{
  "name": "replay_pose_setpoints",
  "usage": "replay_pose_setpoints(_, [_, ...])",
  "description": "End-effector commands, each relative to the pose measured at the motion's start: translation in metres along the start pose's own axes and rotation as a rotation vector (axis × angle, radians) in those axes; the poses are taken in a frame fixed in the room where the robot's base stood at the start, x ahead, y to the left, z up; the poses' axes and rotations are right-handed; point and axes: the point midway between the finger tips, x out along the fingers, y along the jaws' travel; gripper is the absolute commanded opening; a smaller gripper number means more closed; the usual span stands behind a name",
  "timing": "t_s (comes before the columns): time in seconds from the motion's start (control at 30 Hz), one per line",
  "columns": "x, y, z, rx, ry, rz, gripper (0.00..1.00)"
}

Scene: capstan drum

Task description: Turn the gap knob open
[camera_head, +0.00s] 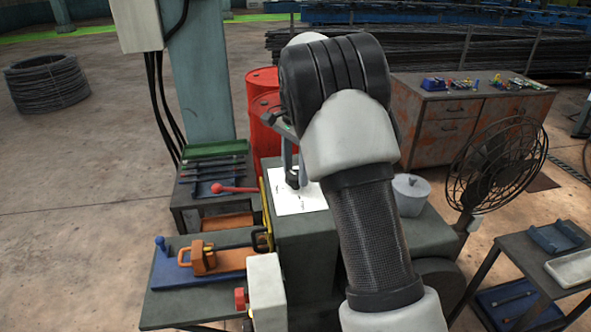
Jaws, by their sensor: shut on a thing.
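The gap knob (293,181) is a small black knob standing on a white marked plate (298,203) on top of the grey-green machine housing (305,246). My gripper (292,172) comes down from above and is shut on the knob. My own arm crosses the middle of the view and hides part of the gripper and the right part of the housing. The markings on the plate are too small to read, so I cannot tell the knob's setting.
A side table (172,303) with an orange tool (204,258) is at front left. A caged fan (497,165) and a drawer cabinet (450,128) are at right.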

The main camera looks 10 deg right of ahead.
Motion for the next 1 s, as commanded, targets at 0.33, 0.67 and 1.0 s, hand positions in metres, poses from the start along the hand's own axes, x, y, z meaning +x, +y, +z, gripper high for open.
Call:
replay_pose_setpoints(0.33, [-0.0011,-0.0005,-0.0005,0.283,0.002,-0.002,0.22])
replay_pose_setpoints(0.67, [-0.0011,-0.0005,-0.0004,0.433,0.002,-0.002,0.22])
replay_pose_setpoints(1.0, [-0.0011,-0.0005,-0.0005,0.472,0.001,-0.002,0.22])
